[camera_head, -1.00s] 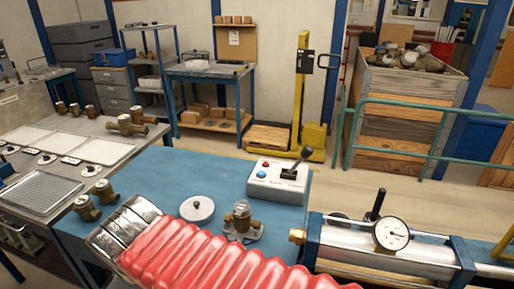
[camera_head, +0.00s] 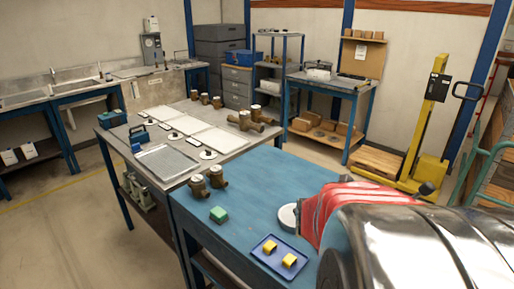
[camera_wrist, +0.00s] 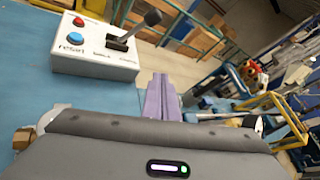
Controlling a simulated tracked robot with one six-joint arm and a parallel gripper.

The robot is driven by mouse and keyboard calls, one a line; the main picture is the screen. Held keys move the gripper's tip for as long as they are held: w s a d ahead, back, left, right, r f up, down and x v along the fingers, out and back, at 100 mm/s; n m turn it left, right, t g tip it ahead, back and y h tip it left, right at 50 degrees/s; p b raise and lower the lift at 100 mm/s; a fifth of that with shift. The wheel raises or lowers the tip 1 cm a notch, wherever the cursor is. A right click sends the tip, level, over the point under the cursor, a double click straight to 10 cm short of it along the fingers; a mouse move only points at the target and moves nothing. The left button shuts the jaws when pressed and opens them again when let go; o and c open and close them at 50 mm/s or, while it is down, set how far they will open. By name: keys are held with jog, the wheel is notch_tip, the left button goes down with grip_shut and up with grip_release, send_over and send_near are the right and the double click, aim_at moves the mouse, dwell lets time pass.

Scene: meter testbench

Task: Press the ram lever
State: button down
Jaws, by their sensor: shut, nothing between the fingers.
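The ram lever (camera_wrist: 136,28) is a metal stem with a black knob, rising tilted from a slot in a white control box (camera_wrist: 75,64) in the wrist view. The box also has a red and a blue button at its left. My gripper (camera_wrist: 160,78) shows as purple fingers, shut and empty, beside the box's right corner. The fingers look apart from the lever; whether they touch the box I cannot tell. In the head view my arm in its red sleeve hides the box, and the gripper is not visible there.
The blue bench (camera_head: 245,190) holds a blue tray (camera_head: 262,265) with yellow pieces, a green block (camera_head: 218,214), brass meters (camera_head: 216,177) and a white round lid (camera_head: 288,217). A yellow lift truck (camera_head: 430,130) stands beyond. The bench's left part has free room.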

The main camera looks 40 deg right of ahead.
aim_at(414, 197)
jog(key=s+d+n+h, duration=0.3)
jog(key=d+n, duration=0.6)
jog(key=n, duration=0.1)
jog(key=shift+f, duration=0.3)
jog(key=shift+s, duration=0.1)
jog(key=x, duration=1)
jog(key=shift+w+a+r, duration=0.1)
jog(key=shift+w+r, duration=0.15)
jog(key=shift+w, duration=0.7)
jog(key=shift+w+r, duration=0.2)
jog(key=shift+w, duration=0.8)
jog(key=shift+w, duration=0.1)
